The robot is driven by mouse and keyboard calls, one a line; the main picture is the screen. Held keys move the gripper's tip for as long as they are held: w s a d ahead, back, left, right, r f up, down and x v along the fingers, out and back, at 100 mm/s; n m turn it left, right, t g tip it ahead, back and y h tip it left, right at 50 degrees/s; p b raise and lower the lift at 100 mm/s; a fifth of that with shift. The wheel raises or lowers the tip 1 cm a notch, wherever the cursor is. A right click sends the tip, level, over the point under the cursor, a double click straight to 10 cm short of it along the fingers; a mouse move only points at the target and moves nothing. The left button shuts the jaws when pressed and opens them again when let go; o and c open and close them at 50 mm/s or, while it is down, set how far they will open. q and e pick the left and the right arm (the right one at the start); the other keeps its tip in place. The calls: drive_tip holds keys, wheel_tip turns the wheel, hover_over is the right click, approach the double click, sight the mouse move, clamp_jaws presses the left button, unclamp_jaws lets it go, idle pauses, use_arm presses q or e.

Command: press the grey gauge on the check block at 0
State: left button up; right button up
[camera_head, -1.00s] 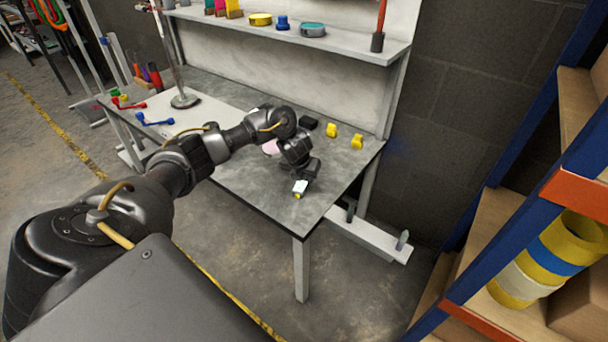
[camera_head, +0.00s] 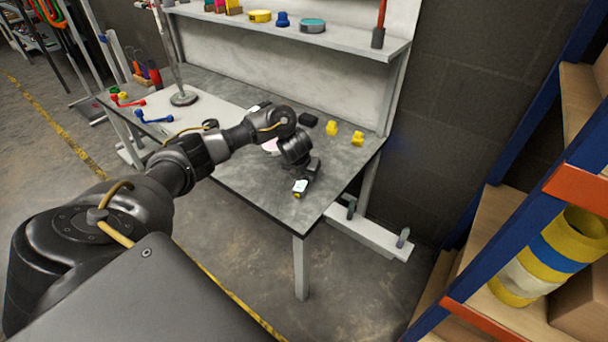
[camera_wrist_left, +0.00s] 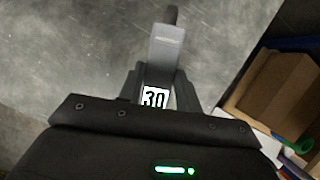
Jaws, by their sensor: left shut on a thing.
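My left gripper (camera_head: 301,187) is shut on the grey gauge, over the front right end of the grey worktable (camera_head: 240,190). In the left wrist view the grey gauge (camera_wrist_left: 165,58) lies between the fingers (camera_wrist_left: 155,90), with a dark tip pointing away. Its white face reads "30". In the head view a small white face with a yellow bit below it shows at the fingers. I cannot pick out the check block for certain, and contact at the gauge tip cannot be told. My right gripper is out of view.
Two yellow pieces (camera_head: 331,128) (camera_head: 357,138) and a dark block stand behind the gripper. A pink disc (camera_head: 271,146) lies left of it. A stand (camera_head: 184,98) is farther left. A shelf (camera_head: 290,36) runs above the table. A blue-and-orange rack (camera_head: 530,220) stands to the right.

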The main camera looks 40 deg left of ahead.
sight(302, 183)
use_arm(q)
drive_tip(key=shift+f, duration=0.4)
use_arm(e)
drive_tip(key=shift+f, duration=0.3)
use_arm(q)
drive_tip(key=o, duration=1.1)
drive_tip(key=shift+o, duration=0.2)
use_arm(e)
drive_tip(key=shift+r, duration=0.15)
use_arm(q)
drive_tip(key=p+v, duration=0.2)
drive_tip(key=v, duration=0.4)
drive_tip(key=shift+r, duration=0.25)
drive_tip(key=p+v, duration=0.3)
drive_tip(key=v, duration=0.1)
drive_tip(key=shift+s+r, duration=0.15)
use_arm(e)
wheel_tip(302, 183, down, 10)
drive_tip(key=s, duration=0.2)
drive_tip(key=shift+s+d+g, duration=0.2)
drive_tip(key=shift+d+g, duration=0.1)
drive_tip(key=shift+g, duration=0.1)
